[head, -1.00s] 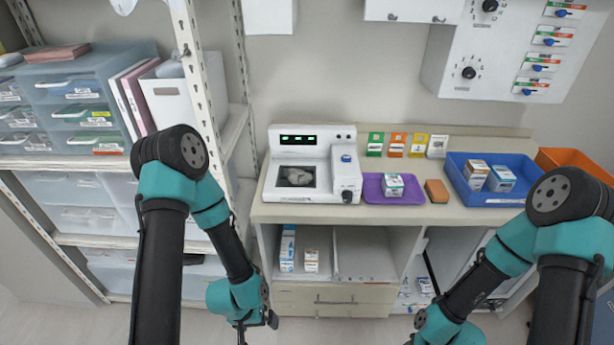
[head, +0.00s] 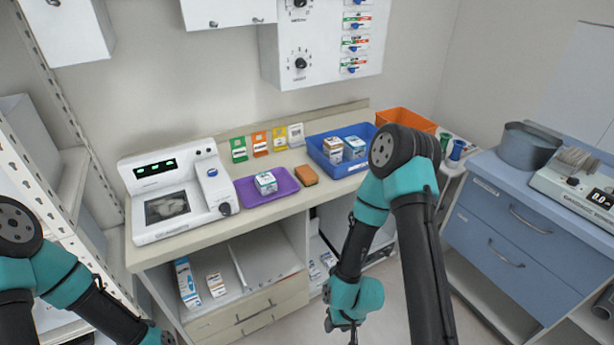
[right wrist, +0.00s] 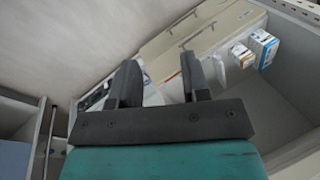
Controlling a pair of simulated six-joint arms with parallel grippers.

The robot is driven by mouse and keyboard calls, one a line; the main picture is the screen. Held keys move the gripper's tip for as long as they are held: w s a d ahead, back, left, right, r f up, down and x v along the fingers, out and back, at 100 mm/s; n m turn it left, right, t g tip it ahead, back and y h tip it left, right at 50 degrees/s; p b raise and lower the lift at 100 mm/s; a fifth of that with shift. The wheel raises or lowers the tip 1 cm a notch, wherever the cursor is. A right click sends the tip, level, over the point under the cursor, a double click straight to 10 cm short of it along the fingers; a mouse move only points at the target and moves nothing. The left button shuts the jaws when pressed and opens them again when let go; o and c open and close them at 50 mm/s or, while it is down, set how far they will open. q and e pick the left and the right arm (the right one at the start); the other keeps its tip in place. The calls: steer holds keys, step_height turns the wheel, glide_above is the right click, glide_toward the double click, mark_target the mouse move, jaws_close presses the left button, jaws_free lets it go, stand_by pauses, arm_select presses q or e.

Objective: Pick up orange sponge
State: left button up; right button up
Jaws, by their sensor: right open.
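The orange sponge (head: 306,175) is a small block lying on the counter (head: 318,194), between the purple tray (head: 282,197) and the blue bin (head: 344,181). My right gripper (head: 348,334) hangs low in front of the counter, below and apart from the sponge. In the right wrist view its two dark fingers (right wrist: 158,84) are apart with nothing between them. The sponge is not in the right wrist view. My left arm shows at the lower left of the head view, but its gripper is out of the picture.
A white device (head: 172,196) stands left of the purple tray, which holds a small box (head: 266,183). The blue bin holds boxes, and an orange bin (head: 404,119) is behind it. Colored cards (head: 260,143) stand at the back. A blue drawer cabinet (head: 505,232) is at right.

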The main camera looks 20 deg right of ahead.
steer(key=o, duration=0.9)
steer(key=shift+w, duration=0.1)
